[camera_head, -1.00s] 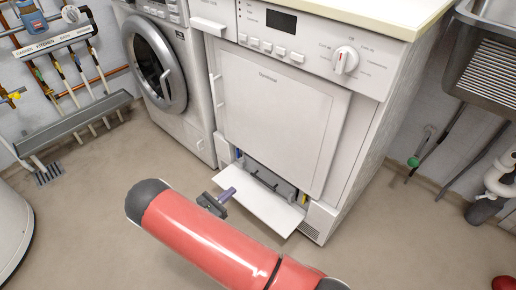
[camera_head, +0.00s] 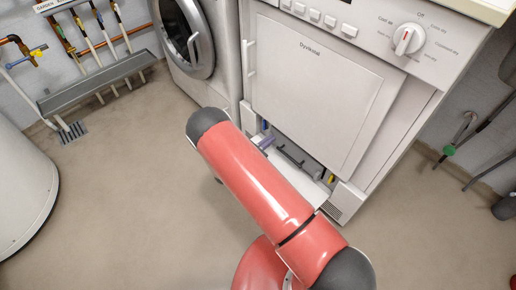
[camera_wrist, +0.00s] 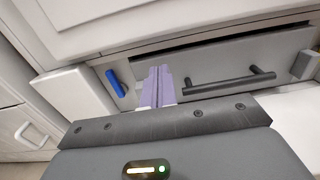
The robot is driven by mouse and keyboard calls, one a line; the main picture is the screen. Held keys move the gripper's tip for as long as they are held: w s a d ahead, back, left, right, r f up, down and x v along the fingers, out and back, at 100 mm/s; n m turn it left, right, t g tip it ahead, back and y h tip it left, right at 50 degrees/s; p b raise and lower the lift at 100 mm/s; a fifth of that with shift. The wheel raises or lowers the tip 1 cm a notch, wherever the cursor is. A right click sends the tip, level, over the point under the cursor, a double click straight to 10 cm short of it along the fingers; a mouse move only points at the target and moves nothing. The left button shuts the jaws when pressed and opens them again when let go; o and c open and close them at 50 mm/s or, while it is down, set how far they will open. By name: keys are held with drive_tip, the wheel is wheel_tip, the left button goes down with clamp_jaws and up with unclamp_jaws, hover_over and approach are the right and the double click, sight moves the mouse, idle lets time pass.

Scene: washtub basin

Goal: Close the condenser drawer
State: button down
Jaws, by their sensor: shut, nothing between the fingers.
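The condenser drawer (camera_wrist: 228,66) is a grey front with a dark bar handle (camera_wrist: 230,82), low in the white dryer (camera_head: 330,75). A dark gap shows above its front in the wrist view. In the head view the drawer (camera_head: 291,156) is partly hidden by my red arm. My gripper (camera_wrist: 159,70) has purple fingers, shut and empty, at the drawer's left part, left of the handle. I cannot tell whether they touch it.
The white flap (camera_head: 258,158) below the drawer is folded down. A blue latch (camera_wrist: 118,82) is left of the drawer. A washing machine (camera_head: 200,45) stands to the left. A white tank (camera_head: 22,190) is at far left. The floor in front is clear.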

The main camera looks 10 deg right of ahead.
sight(278, 133)
drive_tip(key=shift+x, duration=1.05)
drive_tip(key=b+x, duration=0.1)
drive_tip(key=x, duration=0.3)
drive_tip(key=shift+f, duration=0.1)
drive_tip(key=shift+w+d, duration=0.15)
